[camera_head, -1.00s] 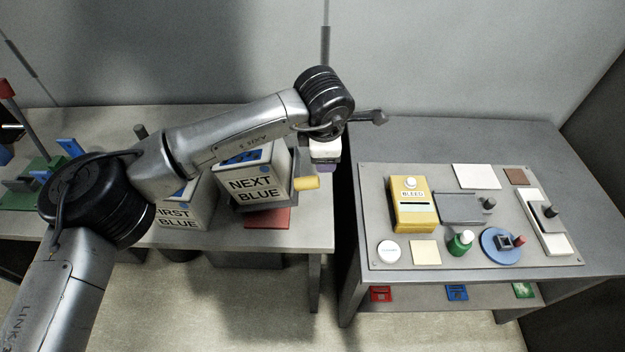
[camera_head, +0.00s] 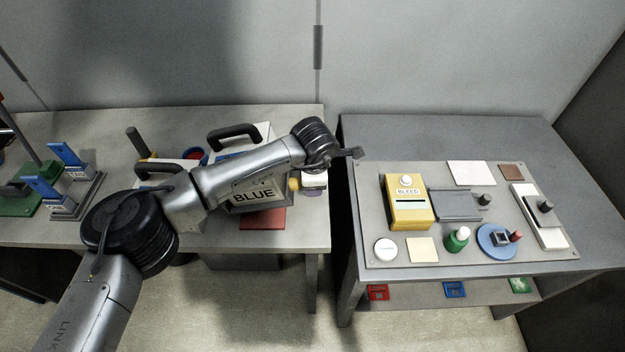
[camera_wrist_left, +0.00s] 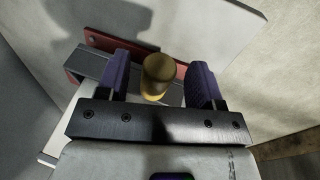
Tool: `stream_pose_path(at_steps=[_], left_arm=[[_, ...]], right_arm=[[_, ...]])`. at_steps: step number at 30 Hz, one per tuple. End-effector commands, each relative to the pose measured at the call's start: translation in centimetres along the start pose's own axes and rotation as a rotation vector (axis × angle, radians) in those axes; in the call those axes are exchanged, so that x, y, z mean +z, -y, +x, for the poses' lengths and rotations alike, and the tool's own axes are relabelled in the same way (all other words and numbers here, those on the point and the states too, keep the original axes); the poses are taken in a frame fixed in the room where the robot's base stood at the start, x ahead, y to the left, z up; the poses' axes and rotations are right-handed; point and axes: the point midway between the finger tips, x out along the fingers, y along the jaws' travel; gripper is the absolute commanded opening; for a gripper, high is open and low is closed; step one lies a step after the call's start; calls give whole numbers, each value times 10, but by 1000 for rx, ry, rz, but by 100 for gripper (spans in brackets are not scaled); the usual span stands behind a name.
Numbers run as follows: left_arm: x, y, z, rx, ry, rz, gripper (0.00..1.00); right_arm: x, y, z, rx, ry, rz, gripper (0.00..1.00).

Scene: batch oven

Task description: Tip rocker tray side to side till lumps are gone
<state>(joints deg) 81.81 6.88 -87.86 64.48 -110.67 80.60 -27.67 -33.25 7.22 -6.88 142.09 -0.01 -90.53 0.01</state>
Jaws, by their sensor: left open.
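My left gripper (camera_head: 313,189), with purple fingers, is at the right side of a box labelled BLUE (camera_head: 258,196) on the left bench. A yellow knob (camera_head: 294,184) projects from this side of the box. In the left wrist view the left gripper (camera_wrist_left: 160,82) is open, and the brass-yellow knob (camera_wrist_left: 158,75) stands between its fingers with a gap on each side. I cannot tell for certain which thing is the rocker tray. A flat grey tray (camera_head: 455,204) with a dark knob lies on the right bench's panel. No lumps are discernible. My right gripper is out of view.
Blue upright pieces (camera_head: 64,153) stand at the left. The right bench holds a yellow BLEED box (camera_head: 408,210), a green bottle (camera_head: 457,240) and a round blue plate (camera_head: 490,249). Its back is clear.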

Motion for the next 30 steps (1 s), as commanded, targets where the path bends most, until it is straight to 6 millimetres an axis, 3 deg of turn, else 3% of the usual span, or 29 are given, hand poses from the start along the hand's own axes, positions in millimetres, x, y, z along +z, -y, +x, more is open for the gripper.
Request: stream_pose_path(at_steps=[6, 16, 30], left_arm=[[0, 0, 12, 1, -1, 0, 61], [0, 0, 13, 1, 0, 0, 61], [0, 0, 13, 1, 0, 0, 16]], right_arm=[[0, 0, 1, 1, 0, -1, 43], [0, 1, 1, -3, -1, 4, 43], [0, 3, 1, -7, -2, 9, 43]])
